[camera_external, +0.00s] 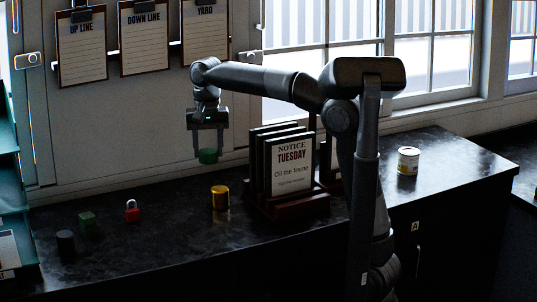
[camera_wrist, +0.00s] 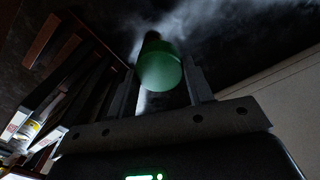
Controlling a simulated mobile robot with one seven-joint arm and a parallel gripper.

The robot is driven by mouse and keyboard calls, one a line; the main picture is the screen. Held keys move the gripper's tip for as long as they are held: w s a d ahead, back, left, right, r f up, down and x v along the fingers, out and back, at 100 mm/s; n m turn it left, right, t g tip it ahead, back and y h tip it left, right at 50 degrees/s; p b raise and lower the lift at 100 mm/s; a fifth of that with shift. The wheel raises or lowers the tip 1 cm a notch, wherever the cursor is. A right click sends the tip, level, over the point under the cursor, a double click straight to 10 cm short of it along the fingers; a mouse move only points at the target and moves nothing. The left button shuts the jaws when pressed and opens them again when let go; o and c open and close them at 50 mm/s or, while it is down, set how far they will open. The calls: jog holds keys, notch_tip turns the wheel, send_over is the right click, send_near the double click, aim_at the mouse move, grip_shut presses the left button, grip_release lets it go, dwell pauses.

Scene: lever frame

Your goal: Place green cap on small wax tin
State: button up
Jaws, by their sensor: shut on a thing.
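My gripper (camera_external: 208,147) is shut on the green cap (camera_external: 208,156) and holds it in the air above the back of the dark counter. In the wrist view the green cap (camera_wrist: 160,68) sits between the two fingers. A small yellow tin (camera_external: 220,197) stands upright on the counter, below and slightly right of the cap and apart from it. A white tin with a yellow band (camera_external: 408,160) stands far right on the counter. I cannot tell from the labels which is the wax tin.
A rack of notice boards (camera_external: 288,165) stands just right of the yellow tin. A red padlock (camera_external: 132,211), green cube (camera_external: 87,222) and dark cylinder (camera_external: 66,243) sit at left. Clipboards (camera_external: 144,38) hang on the wall behind. The counter (camera_external: 165,240) has free room in front.

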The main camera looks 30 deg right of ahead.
jog(key=w+d+r+m, duration=0.3)
jog(key=w+d, duration=0.1)
jog(key=d, duration=0.7)
jog(key=w+d+r+m, duration=0.2)
jog(key=w+d+r, duration=0.1)
jog(key=d, duration=0.7)
jog(key=w+d+r+m, duration=0.3)
jog(key=w+d, duration=0.1)
jog(key=d, duration=0.7)
jog(key=s+d+r+m, duration=0.1)
jog(key=s+d+m, duration=0.1)
jog(key=d, duration=0.7)
jog(key=s+d+r+m, duration=0.1)
jog(key=s+d+m, duration=0.1)
jog(key=d, duration=0.7)
jog(key=s+d+f+m, duration=0.2)
jog(key=s+d+f, duration=0.2)
jog(key=s+d, duration=0.65)
jog(key=s+d+f+m, duration=0.2)
jog(key=s+d+f, duration=0.2)
jog(key=s+d, duration=0.7)
send_over(405, 150)
jog(key=f, duration=0.7)
jog(key=shift+s, duration=0.2)
jog(key=shift+f, duration=2)
jog(key=shift+f, duration=0.1)
